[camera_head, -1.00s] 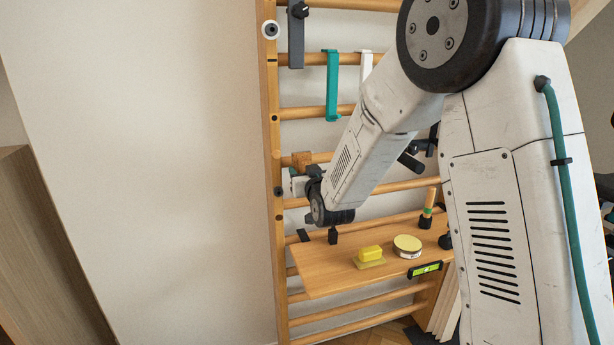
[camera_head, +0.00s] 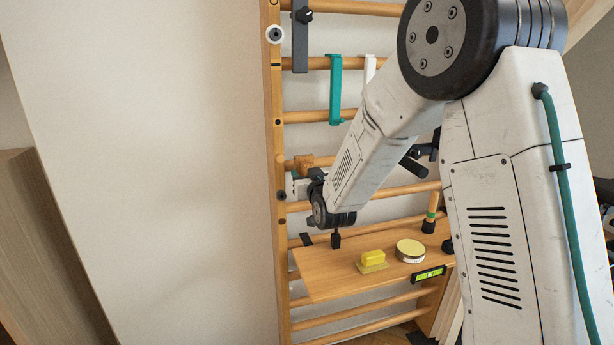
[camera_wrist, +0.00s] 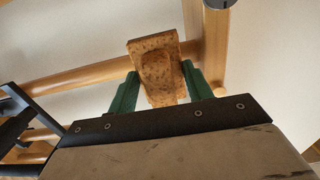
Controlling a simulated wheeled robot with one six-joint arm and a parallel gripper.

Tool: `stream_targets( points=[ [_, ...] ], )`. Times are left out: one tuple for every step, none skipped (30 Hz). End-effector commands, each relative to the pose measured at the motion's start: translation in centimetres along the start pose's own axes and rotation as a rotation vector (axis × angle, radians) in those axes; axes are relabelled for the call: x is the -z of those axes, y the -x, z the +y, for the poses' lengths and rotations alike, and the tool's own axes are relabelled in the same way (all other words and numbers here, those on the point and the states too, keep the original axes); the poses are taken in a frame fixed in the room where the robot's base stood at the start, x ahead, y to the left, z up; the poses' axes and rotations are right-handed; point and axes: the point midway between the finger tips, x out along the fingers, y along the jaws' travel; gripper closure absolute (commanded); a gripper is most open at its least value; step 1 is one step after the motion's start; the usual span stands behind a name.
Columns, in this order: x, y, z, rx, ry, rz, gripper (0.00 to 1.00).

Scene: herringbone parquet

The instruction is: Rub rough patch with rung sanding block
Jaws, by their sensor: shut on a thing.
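A brown, cork-like sanding block (camera_wrist: 158,70) is between the green fingers of my gripper (camera_wrist: 160,88) in the wrist view. My gripper is shut on it. The block also shows in the head view (camera_head: 305,161), in front of a rung near the left upright of the wooden wall bars. In the wrist view a rung (camera_wrist: 85,75) passes behind the block and meets an upright (camera_wrist: 214,45). I cannot tell whether the block touches the wood. My gripper (camera_head: 300,180) is partly hidden by my wrist in the head view. I cannot make out a rough patch.
Teal (camera_head: 336,90) and white hooks hang on the rungs above. Bare wall lies to the left.

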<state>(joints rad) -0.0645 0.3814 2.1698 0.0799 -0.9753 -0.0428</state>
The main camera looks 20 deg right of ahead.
Motion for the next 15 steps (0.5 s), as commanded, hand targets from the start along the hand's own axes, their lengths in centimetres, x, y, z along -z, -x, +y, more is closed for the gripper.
stream_targets(
  points=[
    [0.01,-0.12,0.01,0.0,0.0,0.0,0.75],
    [0.01,-0.18,0.01,0.0,0.0,0.0,0.75],
    [0.01,-0.25,0.01,0.0,0.0,0.0,0.75],
    [0.0,-0.31,0.01,0.0,0.0,0.0,0.75],
    [0.0,-0.37,0.01,0.0,0.0,0.0,0.75],
    [0.0,-0.45,0.01,0.0,0.0,0.0,0.75],
    [0.0,-0.51,0.01,0.0,0.0,0.0,0.75],
    [0.0,-0.57,0.01,0.0,0.0,0.0,0.75],
    [0.01,-0.66,0.01,0.0,0.0,0.0,0.75],
    [0.01,-0.72,0.01,0.0,0.0,0.0,0.75],
    [0.02,-0.79,0.01,0.0,0.0,0.0,0.75],
    [0.02,-0.87,0.01,0.0,0.0,0.0,0.75],
    [0.02,-0.94,0.01,0.0,0.0,0.0,0.75],
    [0.02,-1.0,0.01,0.0,0.0,0.0,0.75],
    [0.02,-1.08,0.01,0.0,0.0,0.0,0.75]
  ],
)
